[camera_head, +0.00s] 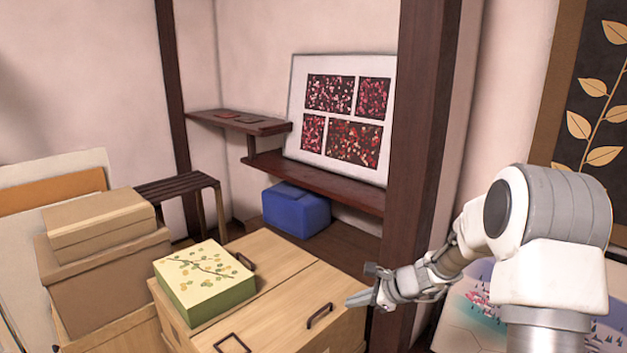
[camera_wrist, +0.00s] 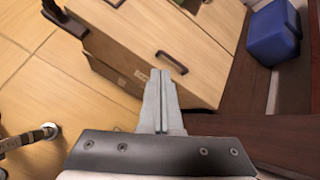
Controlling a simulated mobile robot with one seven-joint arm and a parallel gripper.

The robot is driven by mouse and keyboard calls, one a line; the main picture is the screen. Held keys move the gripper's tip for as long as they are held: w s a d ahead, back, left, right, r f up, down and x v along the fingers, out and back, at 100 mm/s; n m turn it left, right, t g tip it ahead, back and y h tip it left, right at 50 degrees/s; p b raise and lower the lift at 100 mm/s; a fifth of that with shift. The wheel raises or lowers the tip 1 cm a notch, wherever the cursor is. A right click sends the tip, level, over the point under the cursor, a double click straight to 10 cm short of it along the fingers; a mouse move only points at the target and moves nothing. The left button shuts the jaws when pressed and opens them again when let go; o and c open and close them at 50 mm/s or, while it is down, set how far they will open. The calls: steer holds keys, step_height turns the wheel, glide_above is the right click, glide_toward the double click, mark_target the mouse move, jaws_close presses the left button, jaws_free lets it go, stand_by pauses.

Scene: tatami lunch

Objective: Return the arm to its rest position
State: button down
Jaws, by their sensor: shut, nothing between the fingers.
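My arm comes in from the right in the head view, its white and grey links bent at the elbow. My gripper (camera_head: 360,299) points left, close to the right end of the light wooden chest (camera_head: 283,311). Its fingers are shut with nothing between them. The gripper also shows in the wrist view (camera_wrist: 161,76), fingers together, with the chest (camera_wrist: 205,75) and its dark handle beyond the tips. I cannot tell the exact gap between the fingertips and the chest.
A green patterned box (camera_head: 206,283) sits on the chest. Cardboard boxes (camera_head: 103,245) are stacked at left. A blue box (camera_head: 296,210) lies behind, below a dark shelf (camera_head: 316,183) holding a framed picture (camera_head: 340,118). A dark wooden post (camera_head: 418,150) stands behind my gripper.

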steer(key=s+a+r+n+g+h, duration=0.2)
steer(key=s+a+r+n, duration=0.1)
steer(key=s+r+n, duration=1)
steer(key=s+d+r+n+t+h, duration=0.1)
steer(key=s+d+r+n+h, duration=0.25)
steer(key=s, duration=0.65)
steer(key=s+d+r+n+t+h, duration=0.1)
steer(key=s+d+r+n+h, duration=0.2)
steer(key=s, duration=0.7)
step_height(320, 180, up, 21)
steer(key=n+y+p, duration=0.1)
steer(key=p, duration=1.9)
steer(key=shift+s+f+p, duration=0.2)
steer(key=shift+p, duration=0.2)
